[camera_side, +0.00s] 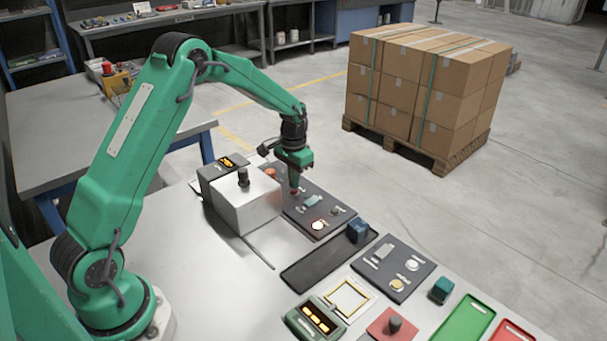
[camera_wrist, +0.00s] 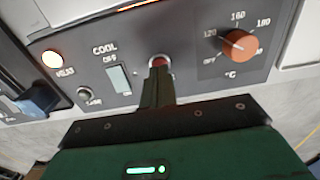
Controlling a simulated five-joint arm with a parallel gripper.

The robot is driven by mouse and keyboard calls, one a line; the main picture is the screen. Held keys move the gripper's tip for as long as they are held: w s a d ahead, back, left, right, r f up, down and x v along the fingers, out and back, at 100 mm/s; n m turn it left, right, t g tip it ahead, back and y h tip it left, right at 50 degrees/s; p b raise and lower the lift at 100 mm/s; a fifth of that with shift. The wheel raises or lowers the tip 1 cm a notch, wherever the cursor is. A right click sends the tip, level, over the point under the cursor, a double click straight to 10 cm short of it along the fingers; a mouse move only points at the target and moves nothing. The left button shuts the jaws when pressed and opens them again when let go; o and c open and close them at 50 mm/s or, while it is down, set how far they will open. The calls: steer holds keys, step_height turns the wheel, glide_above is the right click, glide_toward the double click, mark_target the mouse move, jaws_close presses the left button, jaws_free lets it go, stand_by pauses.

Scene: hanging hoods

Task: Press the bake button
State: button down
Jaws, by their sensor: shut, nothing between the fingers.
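A small round reddish button (camera_wrist: 159,61) with a pale ring sits mid-panel, partly hidden by my fingers. Any label on it is hidden, so I cannot read whether it says bake. My gripper (camera_wrist: 157,80) is shut and empty, its tips over the lower edge of this button. I cannot tell whether they touch it. In the side view my gripper (camera_side: 294,187) points down at the panel.
An orange dial (camera_wrist: 238,43) in °C stands right of the button. Left are a pale COOL switch (camera_wrist: 119,78), a small round knob (camera_wrist: 83,93) and a lit lamp (camera_wrist: 52,60). A silver box (camera_side: 247,205) stands close left of my gripper. A blue block (camera_side: 358,231) lies nearer the front.

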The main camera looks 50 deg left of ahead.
steer(key=shift+r, duration=2.75)
steer(key=c, duration=2.1)
jaws_free()
steer(key=o, duration=1.9)
